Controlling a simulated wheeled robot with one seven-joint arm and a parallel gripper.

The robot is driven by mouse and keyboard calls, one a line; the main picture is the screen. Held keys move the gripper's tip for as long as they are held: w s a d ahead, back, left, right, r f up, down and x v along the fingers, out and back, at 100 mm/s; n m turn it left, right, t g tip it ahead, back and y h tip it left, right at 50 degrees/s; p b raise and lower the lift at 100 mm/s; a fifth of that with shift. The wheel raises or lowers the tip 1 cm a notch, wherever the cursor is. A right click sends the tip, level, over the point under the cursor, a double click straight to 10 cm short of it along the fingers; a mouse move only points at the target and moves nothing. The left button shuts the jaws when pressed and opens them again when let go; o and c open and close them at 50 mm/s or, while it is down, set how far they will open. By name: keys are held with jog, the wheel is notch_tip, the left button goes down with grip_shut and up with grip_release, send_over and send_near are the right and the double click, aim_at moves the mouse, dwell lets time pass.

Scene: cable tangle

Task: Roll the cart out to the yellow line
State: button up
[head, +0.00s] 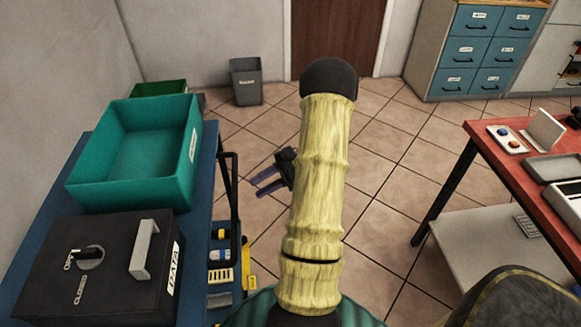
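A blue-topped cart (206,190) stands along the left wall, with a black upright bar handle (235,193) on its right side. Its wheels are out of view. My gripper (257,187) is just right of the handle, fingers toward it and spread apart, with nothing between them. It looks apart from the handle, though depth is hard to judge. My arm hides part of the floor. I see no yellow line on the visible floor.
A teal bin (180,180) and a black DATA box (100,270) sit on the cart. A grey waste bin (246,82) stands at the back wall. A red-topped table (490,140) is at right. Tiled floor between is clear.

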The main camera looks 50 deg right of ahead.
jog(key=v, duration=0.8)
jog(key=shift+s+d, duration=0.15)
jog(key=shift+d, duration=0.2)
